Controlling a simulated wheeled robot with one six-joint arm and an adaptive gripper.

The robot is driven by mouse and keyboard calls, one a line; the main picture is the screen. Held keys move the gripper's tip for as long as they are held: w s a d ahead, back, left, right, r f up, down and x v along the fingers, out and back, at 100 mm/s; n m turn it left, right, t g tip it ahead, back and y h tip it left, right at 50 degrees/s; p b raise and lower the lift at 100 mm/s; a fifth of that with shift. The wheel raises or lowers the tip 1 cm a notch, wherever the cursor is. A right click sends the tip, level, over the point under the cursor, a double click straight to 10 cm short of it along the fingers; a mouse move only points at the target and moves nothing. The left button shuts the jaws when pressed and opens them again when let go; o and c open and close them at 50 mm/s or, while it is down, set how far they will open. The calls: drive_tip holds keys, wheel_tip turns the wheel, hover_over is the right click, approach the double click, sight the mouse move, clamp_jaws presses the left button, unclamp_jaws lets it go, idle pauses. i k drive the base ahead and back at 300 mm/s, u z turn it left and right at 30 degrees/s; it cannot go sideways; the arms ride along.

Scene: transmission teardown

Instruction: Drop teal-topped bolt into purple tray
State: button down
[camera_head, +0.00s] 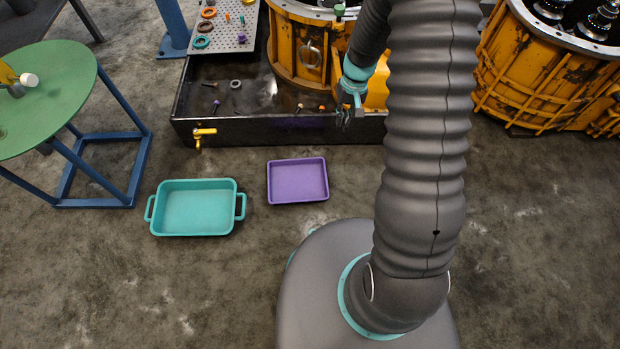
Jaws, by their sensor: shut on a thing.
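The purple tray (298,181) lies empty on the floor, in front of the black drip pan. My gripper (345,117) points down over the front edge of the pan, behind and to the right of the purple tray. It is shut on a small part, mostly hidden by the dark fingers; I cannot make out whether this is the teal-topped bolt. A small teal-topped piece (339,11) shows at the top of the yellow housing, partly beside my arm.
A teal handled tray (196,209) lies empty left of the purple tray. The black pan (250,129) has a brass tap (204,133) and holds loose bolts. A yellow housing (291,55) stands in it. A green round table (50,95) is at left.

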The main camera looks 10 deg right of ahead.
sight(316, 190)
drive_tip(key=z, duration=2.4)
drive_tip(key=k, duration=0.15)
drive_tip(key=u, duration=2.65)
drive_tip(key=i, duration=0.5)
drive_tip(key=u, duration=0.1)
